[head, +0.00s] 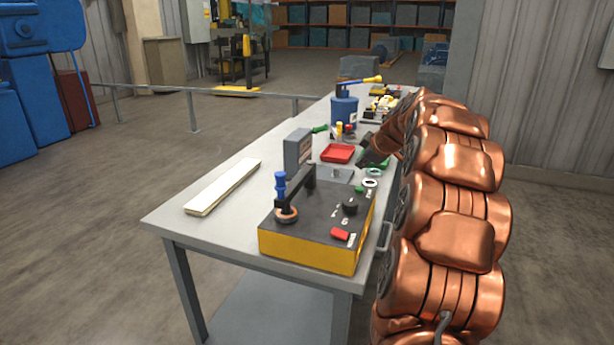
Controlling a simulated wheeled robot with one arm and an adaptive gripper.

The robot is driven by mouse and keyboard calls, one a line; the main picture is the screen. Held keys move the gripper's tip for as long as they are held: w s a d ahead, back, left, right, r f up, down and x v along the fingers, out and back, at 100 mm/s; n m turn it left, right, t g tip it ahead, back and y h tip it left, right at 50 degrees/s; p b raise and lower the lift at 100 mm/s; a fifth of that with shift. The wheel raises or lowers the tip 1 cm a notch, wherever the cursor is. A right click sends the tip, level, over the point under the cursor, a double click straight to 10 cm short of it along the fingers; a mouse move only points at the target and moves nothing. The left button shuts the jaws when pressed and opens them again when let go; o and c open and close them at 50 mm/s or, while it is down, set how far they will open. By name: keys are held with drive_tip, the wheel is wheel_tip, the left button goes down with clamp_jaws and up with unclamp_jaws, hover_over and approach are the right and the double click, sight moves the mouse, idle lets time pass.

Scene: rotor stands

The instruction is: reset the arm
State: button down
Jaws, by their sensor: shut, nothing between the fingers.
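My arm runs along the right side of the workbench in large copper-coloured links. My gripper (368,160) is at its far end, small and dark, low over the right edge of the bench. It is shut and empty. Its fingertips are partly hidden and hard to make out. It is beyond the black-topped yellow box (308,255) and just right of a red tray (337,153). The box carries a black arm with a blue knob (280,184), a copper-coloured ring, a black knob and a red switch.
The grey workbench (240,240) holds a pale flat bar (223,187), a grey upright block (298,152), a blue canister (344,112) and small rings (371,183). Its front left corner is bare. A railing (193,110) and open floor are at left; a corrugated wall is at right.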

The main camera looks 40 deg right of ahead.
drive_tip(key=a, duration=0.5)
drive_tip(key=a+f+g+y, duration=0.1)
drive_tip(key=a, duration=0.5)
drive_tip(key=s+a+f+y, duration=0.1)
drive_tip(key=a, duration=0.4)
drive_tip(key=shift+a+m+g, duration=0.25)
drive_tip(key=shift+m+g, duration=0.05)
drive_tip(key=shift+g, duration=0.1)
drive_tip(key=s+a+f+m+g+y, duration=0.1)
drive_tip(key=s+a+f+g, duration=0.1)
drive_tip(key=s+a, duration=0.5)
drive_tip(key=s+a+f+m+g+y, duration=0.1)
drive_tip(key=s+a+f+g, duration=0.15)
drive_tip(key=a, duration=0.85)
drive_tip(key=s+a+f+m+g+h, duration=0.1)
drive_tip(key=s+a+f+g, duration=0.15)
drive_tip(key=s, duration=0.65)
drive_tip(key=s+a+f+m+g, duration=0.15)
drive_tip(key=s+a, duration=0.25)
drive_tip(key=s, duration=0.6)
drive_tip(key=s+a+f+m+g+h, duration=0.1)
drive_tip(key=s+a+f, duration=0.2)
drive_tip(key=s, duration=0.6)
drive_tip(key=s+p+v, duration=0.1)
drive_tip(key=p+v, duration=0.5)
drive_tip(key=shift+r, duration=0.2)
drive_tip(key=shift+d+t, duration=0.2)
drive_tip(key=shift+t, duration=0.05)
